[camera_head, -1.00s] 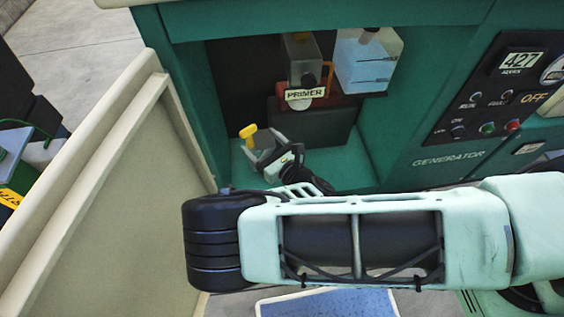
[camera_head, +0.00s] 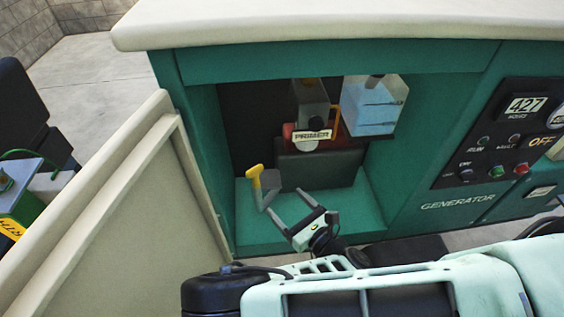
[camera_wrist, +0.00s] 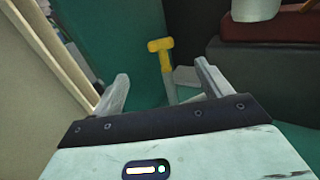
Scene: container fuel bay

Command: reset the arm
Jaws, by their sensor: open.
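My gripper (camera_head: 287,202) is open and empty in the head view. It is at the front of the open generator compartment, low, with its fingers pointing inward. In the wrist view my gripper (camera_wrist: 160,90) has its two fingers wide apart. A yellow-handled lever (camera_head: 254,178) stands on the compartment floor, just beyond and left of the fingertips. In the wrist view the yellow lever (camera_wrist: 160,50) appears beyond the gap between the fingers, and I see no contact.
The compartment holds a PRIMER unit (camera_head: 312,112) and a translucent tank with blue liquid (camera_head: 374,105). An open beige door (camera_head: 110,215) stands on the left. The green generator housing (camera_head: 410,175) with its control panel (camera_head: 500,130) is on the right. A pale top (camera_head: 350,25) overhangs.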

